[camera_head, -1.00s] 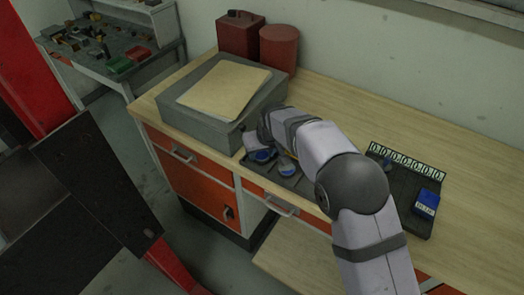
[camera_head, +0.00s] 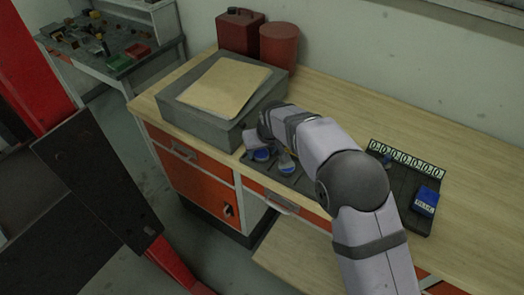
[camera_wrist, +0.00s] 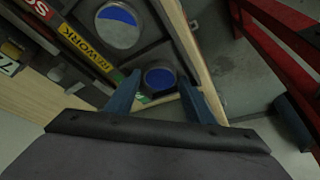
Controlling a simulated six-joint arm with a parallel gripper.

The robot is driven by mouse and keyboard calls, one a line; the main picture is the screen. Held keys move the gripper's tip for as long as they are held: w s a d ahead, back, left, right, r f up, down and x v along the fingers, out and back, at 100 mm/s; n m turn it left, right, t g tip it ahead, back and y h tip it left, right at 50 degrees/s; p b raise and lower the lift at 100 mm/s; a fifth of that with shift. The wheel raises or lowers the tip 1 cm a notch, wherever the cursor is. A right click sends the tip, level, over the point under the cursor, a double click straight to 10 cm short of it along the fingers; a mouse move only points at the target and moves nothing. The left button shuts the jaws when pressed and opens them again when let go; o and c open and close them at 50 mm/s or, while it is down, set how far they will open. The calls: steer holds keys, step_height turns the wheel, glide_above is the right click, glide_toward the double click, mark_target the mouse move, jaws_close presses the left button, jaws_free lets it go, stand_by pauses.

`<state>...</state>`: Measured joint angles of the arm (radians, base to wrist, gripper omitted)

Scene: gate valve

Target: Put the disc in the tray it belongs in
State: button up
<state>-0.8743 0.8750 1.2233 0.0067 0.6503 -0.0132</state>
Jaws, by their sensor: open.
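A blue-faced disc (camera_wrist: 159,78) lies in a dark compartment in the wrist view. It also shows in the head view (camera_head: 262,155). A second disc (camera_wrist: 118,27), part blue and part silver, lies in the neighbouring compartment beside a yellow REWORK label (camera_wrist: 88,50); it also shows in the head view (camera_head: 287,166). The dark tray (camera_head: 304,184) is at the bench's front edge, partly hidden by my arm. My gripper (camera_wrist: 160,82) is open, its blue fingertips on either side of the blue-faced disc in the picture. I cannot tell the height gap or any contact.
A grey box (camera_head: 205,120) with a tan folder on top stands just left of the tray. A red can (camera_head: 240,35) and red cylinder (camera_head: 279,50) stand behind it. A dark rack (camera_head: 405,185) with numbered circles and a blue block (camera_head: 425,202) lies at right. The bench behind my arm is clear.

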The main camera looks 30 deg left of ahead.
steer(key=b+v, duration=0.3)
steer(key=v, duration=0.8)
steer(key=shift+r, duration=0.35)
steer(key=w+d+f+m+h, duration=0.1)
steer(key=d+f+m, duration=0.1)
steer(key=d, duration=1)
steer(key=w+d+f+m+h, duration=0.1)
steer(key=d+f+m, duration=0.15)
steer(key=d, duration=1.05)
steer(key=s+d+f+m+g, duration=0.1)
steer(key=s+d+f+m, duration=0.1)
steer(key=s+d, duration=0.6)
steer(key=s+d+f+m+g+h, duration=0.1)
steer(key=s+d+f+m, duration=0.2)
steer(key=s+d, duration=0.6)
steer(key=d+f, duration=0.1)
steer(key=d, duration=0.1)
steer(key=shift+s+d+f+m+g+h, duration=0.25)
steer(key=shift+d+m+g+h, duration=0.05)
steer(key=shift+d+m+g, duration=0.1)
